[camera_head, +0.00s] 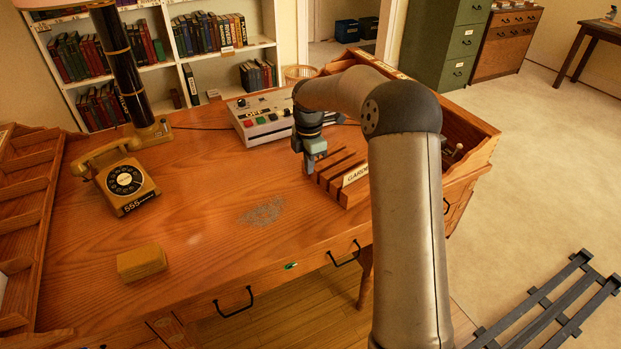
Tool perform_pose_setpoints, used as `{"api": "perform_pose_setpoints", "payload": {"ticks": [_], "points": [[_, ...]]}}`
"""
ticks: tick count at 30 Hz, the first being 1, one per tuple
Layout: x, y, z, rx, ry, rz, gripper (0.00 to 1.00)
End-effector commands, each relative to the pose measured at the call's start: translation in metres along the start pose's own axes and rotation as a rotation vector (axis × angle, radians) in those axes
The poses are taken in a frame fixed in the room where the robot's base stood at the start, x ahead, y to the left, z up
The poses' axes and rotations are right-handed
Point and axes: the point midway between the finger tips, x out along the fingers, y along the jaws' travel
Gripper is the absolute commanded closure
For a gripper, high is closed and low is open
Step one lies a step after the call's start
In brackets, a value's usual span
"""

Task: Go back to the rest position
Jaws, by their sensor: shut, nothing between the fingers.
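My gripper (309,164) hangs over the right part of the wooden desk (200,220), pointing down. I cannot tell whether the fingertips touch the rack. My arm reaches in from the lower right and covers part of the desk's right side.
A control box with buttons (262,122) stands behind my gripper. A yellow telephone (122,182), a lamp base (153,131) and a small yellow box (141,263) are at the left. Wooden compartments (475,152) rise at the right. The desk's middle is clear, with a grey patch (262,212).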

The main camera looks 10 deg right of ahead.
Motion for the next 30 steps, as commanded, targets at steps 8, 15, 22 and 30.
{"api": "perform_pose_setpoints", "payload": {"ticks": [8, 15, 22, 30], "points": [[-0.025, 0.000, 0.001, 0.000, -0.001, 0.000, 1.00], [-0.045, -0.027, -0.018, 0.129, -0.025, -0.006, 1.00], [-0.087, -0.142, -0.063, 0.681, -0.078, 0.012, 1.00], [-0.085, -0.297, -0.102, 1.415, -0.030, 0.039, 1.00]]}}
